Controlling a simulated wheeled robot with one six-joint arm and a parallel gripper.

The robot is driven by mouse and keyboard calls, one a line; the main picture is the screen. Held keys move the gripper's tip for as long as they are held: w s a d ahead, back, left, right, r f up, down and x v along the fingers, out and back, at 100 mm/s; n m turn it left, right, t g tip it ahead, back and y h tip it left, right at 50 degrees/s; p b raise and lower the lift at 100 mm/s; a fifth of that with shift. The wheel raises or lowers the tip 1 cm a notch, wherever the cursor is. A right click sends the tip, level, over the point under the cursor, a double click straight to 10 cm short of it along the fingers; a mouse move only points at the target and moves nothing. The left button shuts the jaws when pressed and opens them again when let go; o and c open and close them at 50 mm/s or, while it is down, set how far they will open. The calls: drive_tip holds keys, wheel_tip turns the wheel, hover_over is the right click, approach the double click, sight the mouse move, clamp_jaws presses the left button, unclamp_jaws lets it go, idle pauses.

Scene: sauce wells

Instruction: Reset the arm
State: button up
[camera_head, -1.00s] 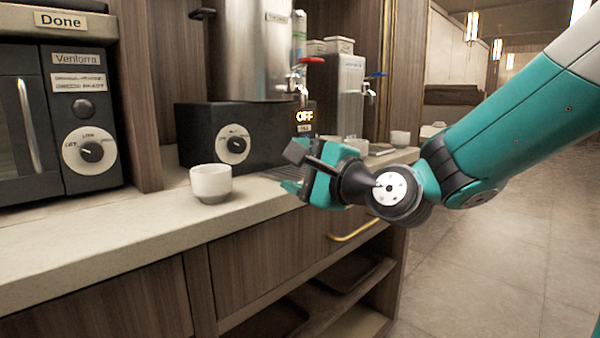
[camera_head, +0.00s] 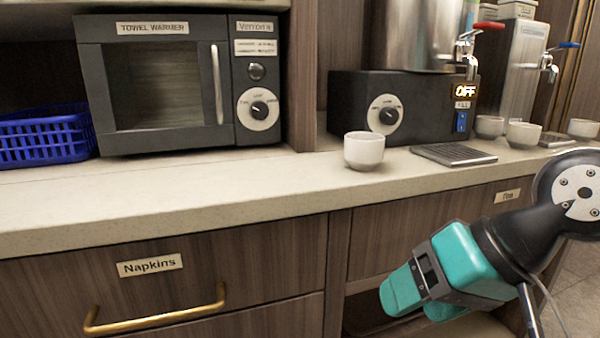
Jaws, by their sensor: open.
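My gripper (camera_head: 412,297) is at the lower right, in front of the cabinet and lower in the picture than the counter top. Its teal fingers point to the lower left. It is open, and I see nothing between the fingers. It touches none of the cups. Part of my arm runs out of the picture at the right edge.
A white cup (camera_head: 364,151) stands on the counter (camera_head: 200,188) near the black heater base (camera_head: 352,110). More cups (camera_head: 523,136) stand at the right by a drip tray (camera_head: 453,154). A towel warmer (camera_head: 160,85) and blue basket (camera_head: 45,137) are left. The napkins drawer (camera_head: 150,267) is shut.

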drive_tip(key=s+d+f+n+g+h, duration=0.1)
drive_tip(key=s+n+g+h, duration=0.1)
drive_tip(key=s+n+g, duration=0.3)
wheel_tip(320, 180, up, 29)
drive_tip(key=s+t+p, duration=0.1)
drive_tip(key=p, duration=2.9)
drive_tip(key=shift+s+d+t, duration=0.15)
drive_tip(key=shift+d+t, duration=0.2)
drive_tip(key=shift+t, duration=0.05)
drive_tip(key=shift+r, duration=0.1)
drive_tip(key=shift+c, duration=0.2)
